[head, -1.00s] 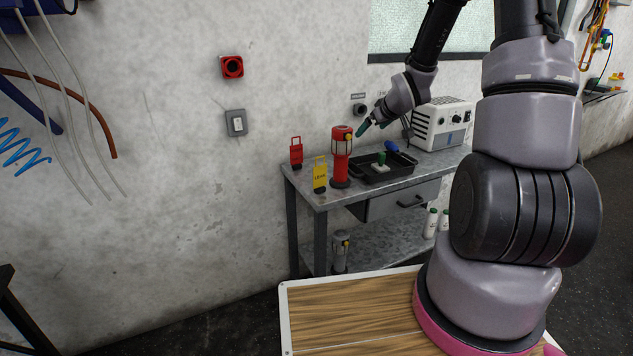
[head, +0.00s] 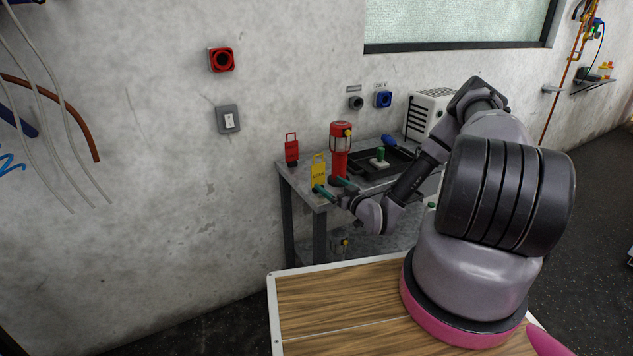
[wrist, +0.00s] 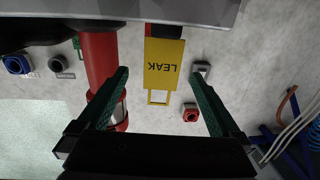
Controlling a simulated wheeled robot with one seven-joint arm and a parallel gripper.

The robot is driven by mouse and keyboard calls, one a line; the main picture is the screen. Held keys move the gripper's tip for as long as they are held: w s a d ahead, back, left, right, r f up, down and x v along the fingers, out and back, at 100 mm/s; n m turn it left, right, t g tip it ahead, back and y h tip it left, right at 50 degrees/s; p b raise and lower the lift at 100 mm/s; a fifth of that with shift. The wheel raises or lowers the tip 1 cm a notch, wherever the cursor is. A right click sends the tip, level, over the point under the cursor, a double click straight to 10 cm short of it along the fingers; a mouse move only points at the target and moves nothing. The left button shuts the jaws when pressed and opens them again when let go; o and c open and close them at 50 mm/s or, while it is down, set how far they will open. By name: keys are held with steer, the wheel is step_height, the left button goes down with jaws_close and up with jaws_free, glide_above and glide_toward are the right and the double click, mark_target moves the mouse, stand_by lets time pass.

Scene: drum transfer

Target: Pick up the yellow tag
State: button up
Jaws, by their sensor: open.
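The yellow tag (head: 319,172) stands upright near the front left corner of the metal workbench, with a loop handle on top and a dark base. In the wrist view the tag (wrist: 163,66) appears upside down with the word LEAK, between and beyond the two fingers. My gripper (head: 332,188) is open, its green fingertips in front of the tag at about its lower height. In the wrist view my gripper (wrist: 160,88) has nothing between its fingers. I cannot tell whether a finger touches the tag.
A red lantern (head: 339,150) stands just right of the tag; in the wrist view the lantern (wrist: 99,60) is close by the left finger. A red tag (head: 291,150) stands behind left. A black tray (head: 395,163) lies to the right on the workbench (head: 300,187).

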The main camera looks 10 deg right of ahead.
mark_target(318, 175)
steer(key=x, duration=1)
steer(key=shift+a+r, duration=0.15)
steer(key=shift+a, duration=0.15)
steer(key=c, duration=1.3)
